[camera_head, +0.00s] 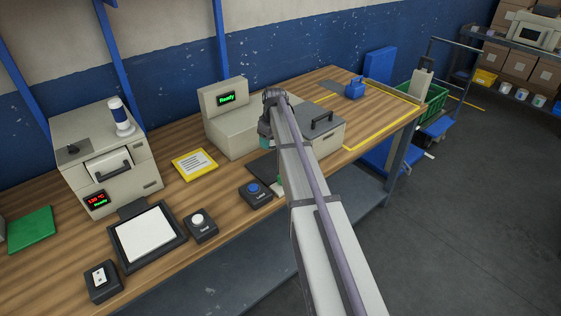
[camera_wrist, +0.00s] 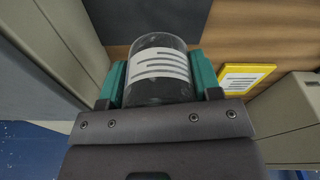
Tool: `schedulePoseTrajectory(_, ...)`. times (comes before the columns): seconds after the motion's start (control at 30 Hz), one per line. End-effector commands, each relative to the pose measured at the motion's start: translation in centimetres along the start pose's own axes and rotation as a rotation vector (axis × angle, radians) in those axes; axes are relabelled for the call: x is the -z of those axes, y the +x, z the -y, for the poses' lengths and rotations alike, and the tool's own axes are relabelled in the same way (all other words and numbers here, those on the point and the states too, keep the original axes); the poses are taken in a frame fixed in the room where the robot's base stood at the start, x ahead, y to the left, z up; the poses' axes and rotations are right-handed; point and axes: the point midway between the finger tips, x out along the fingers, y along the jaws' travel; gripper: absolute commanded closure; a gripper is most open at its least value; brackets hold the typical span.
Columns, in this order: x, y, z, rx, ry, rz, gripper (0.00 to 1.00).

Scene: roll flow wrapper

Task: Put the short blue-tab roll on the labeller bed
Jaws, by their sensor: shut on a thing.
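My gripper (camera_wrist: 160,80) has teal fingers shut on a clear cylinder (camera_wrist: 158,62) with a white, black-lined label. No blue tab shows on it, so I cannot tell if it is the short blue-tab roll. In the head view my gripper (camera_head: 266,143) is beside the beige machine with a green "Ready" screen (camera_head: 226,98), probably the labeller; my arm hides the held thing. A dark plate (camera_head: 262,165) lies in front of this machine. A white roll-like thing with a dark blue band (camera_head: 122,117) stands on the left beige machine (camera_head: 105,150).
A yellow-edged card (camera_head: 194,164) lies between the machines; it also shows in the wrist view (camera_wrist: 245,78). Button boxes (camera_head: 256,193) and a black-framed white pad (camera_head: 147,235) stand along the front. A blue object (camera_head: 355,89) stands near the yellow-taped area at right.

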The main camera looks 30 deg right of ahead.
Motion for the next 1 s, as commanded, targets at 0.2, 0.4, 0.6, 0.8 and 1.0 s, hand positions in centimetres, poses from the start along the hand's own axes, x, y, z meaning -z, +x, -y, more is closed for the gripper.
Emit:
schedulePoseTrajectory(0.2,-0.6,4.7,0.0,0.000,-0.002,0.000,0.73)
schedulePoseTrajectory(0.4,-0.8,6.6,0.0,0.000,-0.003,0.000,0.73)
schedulePoseTrajectory(0.6,-1.1,9.5,0.0,0.000,-0.003,0.000,0.73)
schedulePoseTrajectory(0.8,-1.2,9.9,0.0,0.000,-0.003,0.000,0.73)
schedulePoseTrajectory(1.0,-1.2,10.3,0.0,0.000,-0.003,0.000,0.74)
